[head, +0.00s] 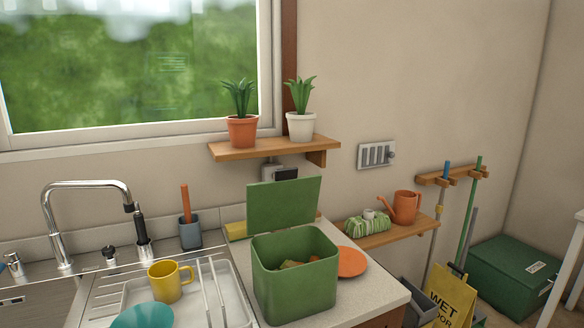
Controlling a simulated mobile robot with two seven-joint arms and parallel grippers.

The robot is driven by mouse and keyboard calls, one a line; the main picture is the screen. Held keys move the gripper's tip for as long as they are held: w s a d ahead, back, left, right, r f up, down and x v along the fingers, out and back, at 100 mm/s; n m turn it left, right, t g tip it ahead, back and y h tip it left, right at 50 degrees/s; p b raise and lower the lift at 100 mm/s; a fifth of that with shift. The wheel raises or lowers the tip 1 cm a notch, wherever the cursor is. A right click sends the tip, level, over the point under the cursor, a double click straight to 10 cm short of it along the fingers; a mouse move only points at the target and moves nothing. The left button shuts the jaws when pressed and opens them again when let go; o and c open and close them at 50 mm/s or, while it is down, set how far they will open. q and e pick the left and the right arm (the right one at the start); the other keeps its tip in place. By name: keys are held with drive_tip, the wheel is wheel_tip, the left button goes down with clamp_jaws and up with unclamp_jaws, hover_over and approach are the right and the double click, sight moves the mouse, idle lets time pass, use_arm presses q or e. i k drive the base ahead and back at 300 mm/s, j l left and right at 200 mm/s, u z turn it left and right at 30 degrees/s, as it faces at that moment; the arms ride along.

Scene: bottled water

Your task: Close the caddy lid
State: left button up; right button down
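The green caddy (296,279) stands on the counter right of the sink drainer. Its flat green lid (284,204) is open and stands up at the back, tilted slightly backward. Some orange and yellowish scraps (297,264) show inside the caddy. Neither of my grippers is in the head view.
An orange plate (352,262) lies close to the caddy's right side. A yellow mug (170,281), a teal bowl (143,317) and the drainer are to its left. A wooden shelf (274,146) with two potted plants hangs above and behind the lid. A tall faucet (88,186) stands at the left.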

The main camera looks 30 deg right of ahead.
sight(290, 201)
drive_tip(key=l+u, duration=0.2)
drive_tip(key=l, duration=0.25)
drive_tip(key=l+u, duration=0.15)
drive_tip(key=l, duration=0.3)
drive_tip(key=k+l+u, duration=0.2)
drive_tip(key=l, duration=0.25)
drive_tip(key=l+u, duration=0.15)
drive_tip(key=l, duration=0.3)
drive_tip(key=k+l+u, duration=0.2)
drive_tip(key=l, duration=0.2)
drive_tip(key=k+l+u, duration=0.2)
drive_tip(key=l, duration=0.2)
drive_tip(key=l+u, duration=0.3)
drive_tip(key=l, duration=0.65)
